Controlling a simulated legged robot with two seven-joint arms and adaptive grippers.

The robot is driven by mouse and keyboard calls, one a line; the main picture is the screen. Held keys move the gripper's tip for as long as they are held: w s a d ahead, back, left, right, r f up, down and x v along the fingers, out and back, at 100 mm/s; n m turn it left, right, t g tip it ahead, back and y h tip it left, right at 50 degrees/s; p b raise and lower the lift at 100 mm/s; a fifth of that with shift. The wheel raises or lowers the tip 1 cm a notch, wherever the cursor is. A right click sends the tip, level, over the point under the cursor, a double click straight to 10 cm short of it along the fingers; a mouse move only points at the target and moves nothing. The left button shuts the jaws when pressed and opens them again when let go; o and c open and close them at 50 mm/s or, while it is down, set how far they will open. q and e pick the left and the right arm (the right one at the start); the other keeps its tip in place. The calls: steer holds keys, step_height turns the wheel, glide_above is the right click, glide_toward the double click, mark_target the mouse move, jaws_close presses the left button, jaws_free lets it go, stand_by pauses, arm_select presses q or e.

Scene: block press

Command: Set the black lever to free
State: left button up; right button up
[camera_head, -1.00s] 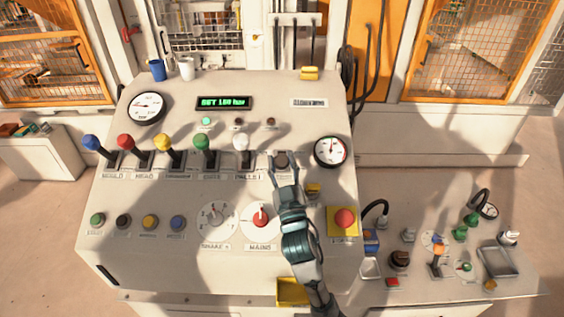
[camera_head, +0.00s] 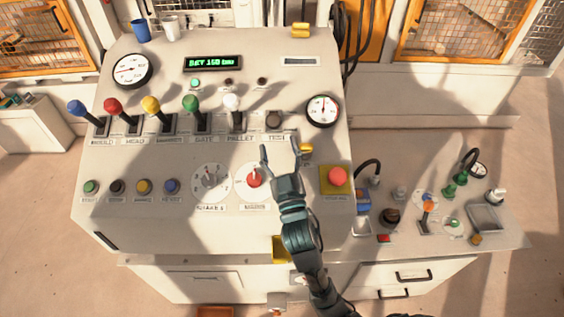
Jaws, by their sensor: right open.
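The black lever (camera_head: 273,119) is the last in the row of levers, at the right end above the TEST label. Its dark knob shows low over its slot, unlike the other levers, whose knobs stand above their slots. My right gripper (camera_head: 281,148) is open and empty, just below the lever and label, with its two fingers spread and pointing toward them. It looks apart from the lever. My left gripper is not in view.
Blue, red, yellow, green and white levers (camera_head: 232,104) stand to the left. A round gauge (camera_head: 322,110) is just right of the black lever. A red dial (camera_head: 254,180) and a red button on a yellow plate (camera_head: 337,176) flank my right gripper.

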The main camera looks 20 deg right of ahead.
steer(key=v, duration=0.4)
steer(key=shift+s+f, duration=0.25)
steer(key=shift+s, duration=0.1)
